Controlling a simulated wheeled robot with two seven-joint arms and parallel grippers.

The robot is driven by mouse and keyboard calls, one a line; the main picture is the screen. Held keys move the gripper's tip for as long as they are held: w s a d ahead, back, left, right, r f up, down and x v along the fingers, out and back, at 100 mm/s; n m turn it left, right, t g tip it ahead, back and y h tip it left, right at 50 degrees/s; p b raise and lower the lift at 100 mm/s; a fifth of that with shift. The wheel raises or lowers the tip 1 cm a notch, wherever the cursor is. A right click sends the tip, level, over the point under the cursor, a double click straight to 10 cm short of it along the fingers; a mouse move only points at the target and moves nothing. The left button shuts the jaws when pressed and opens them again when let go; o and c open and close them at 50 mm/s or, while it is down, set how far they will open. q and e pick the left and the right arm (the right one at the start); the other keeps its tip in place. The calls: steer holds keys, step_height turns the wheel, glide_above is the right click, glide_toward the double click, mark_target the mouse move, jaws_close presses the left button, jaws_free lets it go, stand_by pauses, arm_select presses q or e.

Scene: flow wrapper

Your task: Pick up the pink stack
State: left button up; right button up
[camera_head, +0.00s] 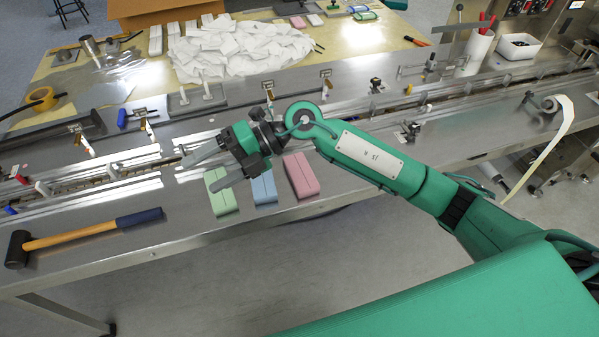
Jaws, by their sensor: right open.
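The pink stack (301,176) lies on the near edge of the steel machine bench, the rightmost of three stacks in a row. A light blue stack (264,189) lies to its left, and a green stack (222,198) lies left of that. My right gripper (200,172) is open and empty, its fingers pointing left. In the picture its fingers are over and beside the green stack, left of the pink stack. The gripper's height above the bench is hard to tell. My left gripper is not in view.
A hammer (80,236) lies on the bench at the left. Behind the stacks runs the wrapper's rail (110,172). A pile of white packets (235,45) covers the back table. A paper strip (545,150) hangs at the right. Floor is open in front of the bench.

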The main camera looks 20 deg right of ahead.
steer(key=w+d+f+h, duration=0.3)
steer(key=d+f+h, duration=0.1)
steer(key=d+h, duration=0.15)
steer(key=m+t+h+p, duration=0.1)
steer(key=t+h+p, duration=0.1)
steer(key=h, duration=0.7)
glide_above(300, 171)
steer(key=f, duration=0.8)
steer(key=shift+w+d+f, duration=0.2)
steer(key=shift+d, duration=0.15)
steer(key=f, duration=0.1)
steer(key=f+p, duration=0.2)
steer(key=f, duration=0.1)
steer(key=shift+s+a, duration=0.25)
steer(key=shift+a, duration=0.05)
steer(key=shift+f, duration=0.6)
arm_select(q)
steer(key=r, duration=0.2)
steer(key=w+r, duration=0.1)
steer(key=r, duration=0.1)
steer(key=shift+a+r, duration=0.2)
arm_select(e)
steer(key=c, duration=1.1)
steer(key=shift+o, duration=0.2)
steer(key=shift+r, duration=0.1)
